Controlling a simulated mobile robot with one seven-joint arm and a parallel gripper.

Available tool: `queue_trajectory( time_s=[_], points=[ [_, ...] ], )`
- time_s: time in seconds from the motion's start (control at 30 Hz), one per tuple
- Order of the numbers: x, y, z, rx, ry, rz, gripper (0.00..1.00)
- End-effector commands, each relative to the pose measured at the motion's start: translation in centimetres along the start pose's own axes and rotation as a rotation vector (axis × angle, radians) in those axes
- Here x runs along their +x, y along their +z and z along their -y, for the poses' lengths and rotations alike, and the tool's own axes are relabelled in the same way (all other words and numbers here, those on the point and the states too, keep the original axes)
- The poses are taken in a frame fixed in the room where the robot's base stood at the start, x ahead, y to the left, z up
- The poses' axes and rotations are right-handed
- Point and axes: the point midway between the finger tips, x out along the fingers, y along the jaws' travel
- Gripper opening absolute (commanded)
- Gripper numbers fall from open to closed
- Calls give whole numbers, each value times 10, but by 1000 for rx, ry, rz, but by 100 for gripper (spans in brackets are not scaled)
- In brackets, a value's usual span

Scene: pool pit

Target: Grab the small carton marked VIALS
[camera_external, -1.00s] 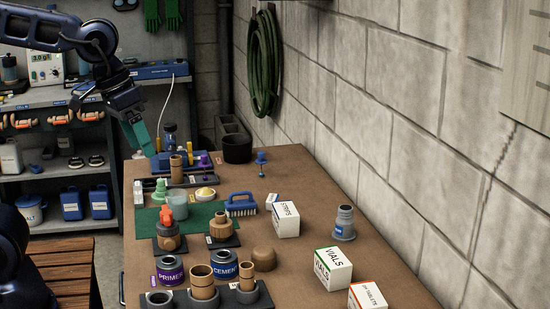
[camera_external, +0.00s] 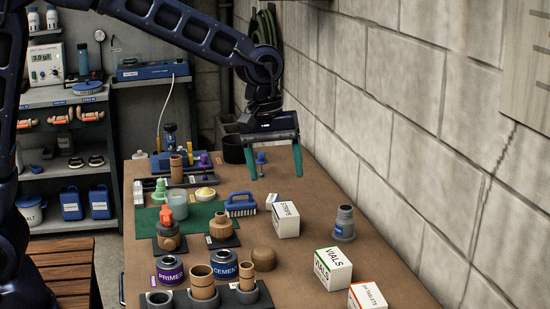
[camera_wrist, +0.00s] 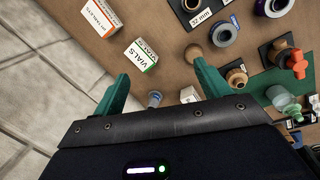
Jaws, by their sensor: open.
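The VIALS carton (camera_external: 333,268) is a small white box with a green edge, standing on the brown bench near the front right. It also shows in the wrist view (camera_wrist: 141,55), ahead of the fingers and to the left of centre. My gripper (camera_external: 274,172) has two green fingers, pointing down and spread apart, with nothing between them. It hangs above the far part of the bench, well behind the VIALS carton. In the wrist view my gripper (camera_wrist: 160,85) also shows its fingers wide apart.
A tablets carton (camera_external: 367,297) stands close to the right of the VIALS carton. The STRIPS carton (camera_external: 286,219) and a grey fitting (camera_external: 344,224) stand behind it. A wooden dome (camera_external: 264,258) and several pipe fittings are to the left. A block wall (camera_external: 420,170) bounds the right side.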

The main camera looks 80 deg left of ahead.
Motion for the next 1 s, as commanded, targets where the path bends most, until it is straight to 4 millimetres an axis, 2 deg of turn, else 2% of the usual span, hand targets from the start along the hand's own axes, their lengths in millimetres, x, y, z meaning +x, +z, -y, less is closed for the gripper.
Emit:
queue_trajectory(
  time_s=[0.03, 0.3, 0.5, 0.6, 0.7, 1.0],
  points=[
    [13, -7, -10, -36, -10, 7, 75],
    [81, -39, -56, -256, -55, 34, 75],
    [133, -60, -83, -407, -88, 44, 75],
    [153, -67, -92, -464, -99, 47, 75],
    [167, -71, -97, -501, -107, 48, 75],
    [188, -73, -98, -525, -112, 49, 75]
  ],
)
